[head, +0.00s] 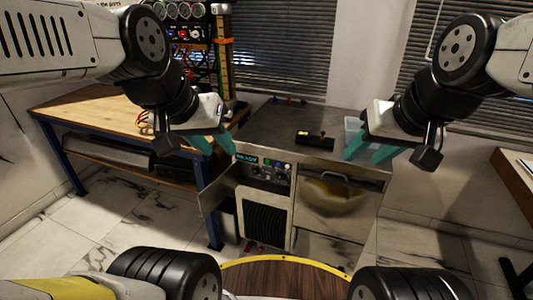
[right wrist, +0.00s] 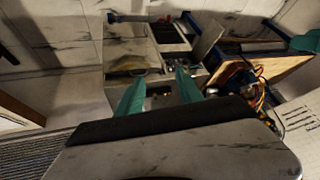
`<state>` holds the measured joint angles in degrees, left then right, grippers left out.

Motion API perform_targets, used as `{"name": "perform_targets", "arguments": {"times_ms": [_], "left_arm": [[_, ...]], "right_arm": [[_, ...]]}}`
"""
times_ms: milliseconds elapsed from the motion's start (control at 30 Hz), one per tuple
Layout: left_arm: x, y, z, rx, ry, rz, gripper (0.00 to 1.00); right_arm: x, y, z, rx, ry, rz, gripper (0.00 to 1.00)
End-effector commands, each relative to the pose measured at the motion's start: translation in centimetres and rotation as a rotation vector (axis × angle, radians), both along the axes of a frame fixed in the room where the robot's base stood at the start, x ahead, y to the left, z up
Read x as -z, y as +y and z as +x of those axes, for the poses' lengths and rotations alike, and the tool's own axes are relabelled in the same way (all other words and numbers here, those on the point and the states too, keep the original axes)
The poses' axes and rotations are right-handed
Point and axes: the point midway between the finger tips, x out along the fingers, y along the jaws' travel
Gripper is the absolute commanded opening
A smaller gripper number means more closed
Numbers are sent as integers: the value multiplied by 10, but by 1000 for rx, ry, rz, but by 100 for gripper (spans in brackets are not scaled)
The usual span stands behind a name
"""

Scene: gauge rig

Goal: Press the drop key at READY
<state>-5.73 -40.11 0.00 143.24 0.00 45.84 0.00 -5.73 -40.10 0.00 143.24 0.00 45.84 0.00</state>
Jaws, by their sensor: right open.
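A small black key unit (head: 315,140) with a short lever on top sits on the grey cabinet top; I take it to be the drop key.
A cabinet door (head: 217,192) stands open at the left. A wooden workbench (head: 95,108) with cables is at the left.

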Motion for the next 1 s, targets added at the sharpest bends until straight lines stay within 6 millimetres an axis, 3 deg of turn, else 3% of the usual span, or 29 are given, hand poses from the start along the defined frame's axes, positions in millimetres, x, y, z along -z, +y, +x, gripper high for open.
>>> {"name": "perform_targets", "arguments": {"times_ms": [33, 200, 1000], "left_arm": [[0, 0, 0, 0, 0, 0, 36], [0, 0, 0, 0, 0, 0, 36], [0, 0, 0, 0, 0, 0, 36]], "right_arm": [[0, 0, 0, 0, 0, 0, 32], [0, 0, 0, 0, 0, 0, 0], [0, 0, 0, 0, 0, 0, 0]]}}
